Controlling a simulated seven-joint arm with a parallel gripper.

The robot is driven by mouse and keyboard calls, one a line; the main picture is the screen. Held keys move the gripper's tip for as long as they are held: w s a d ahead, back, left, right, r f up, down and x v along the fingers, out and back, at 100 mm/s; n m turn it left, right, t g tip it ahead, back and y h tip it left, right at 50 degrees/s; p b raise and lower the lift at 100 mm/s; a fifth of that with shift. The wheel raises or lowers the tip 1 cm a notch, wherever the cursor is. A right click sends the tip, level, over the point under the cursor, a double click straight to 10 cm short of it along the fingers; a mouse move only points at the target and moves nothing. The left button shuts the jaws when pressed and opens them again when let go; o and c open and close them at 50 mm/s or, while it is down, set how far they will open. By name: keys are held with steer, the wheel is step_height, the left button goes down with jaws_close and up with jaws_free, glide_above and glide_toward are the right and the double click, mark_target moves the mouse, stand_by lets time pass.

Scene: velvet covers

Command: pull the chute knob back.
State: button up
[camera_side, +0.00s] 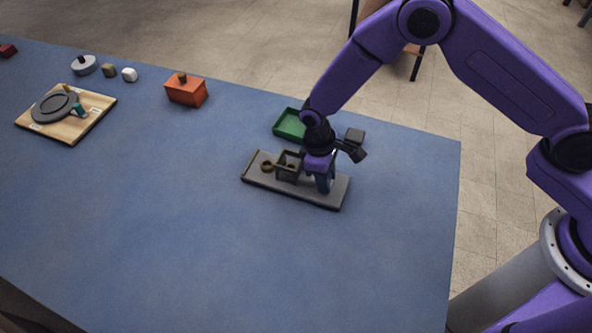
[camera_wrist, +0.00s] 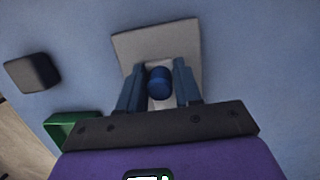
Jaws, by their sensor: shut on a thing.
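The chute is a grey base plate (camera_side: 262,182) on the blue table, with a dark open box (camera_side: 288,166) and a small brownish ring (camera_side: 267,167) on its left part. My gripper (camera_side: 325,184) points down over the plate's right part, just right of the box. In the wrist view, a round blue knob (camera_wrist: 159,82) sits between the fingers of my gripper (camera_wrist: 157,88), over the pale plate (camera_wrist: 145,42). The fingers are shut on the knob. In the side view the fingers and wrist hide the knob.
A green tray (camera_side: 289,124) and a dark block (camera_side: 355,136) stand just behind the plate. An orange box (camera_side: 186,91) and a wooden board (camera_side: 92,108) with a dark disc are farther left. The table in front is clear.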

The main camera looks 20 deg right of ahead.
mark_target(341, 190)
steer(key=shift+s+d, duration=1.15)
steer(key=shift+s, duration=0.05)
steer(key=o, duration=1.5)
steer(key=shift+r, duration=3.5)
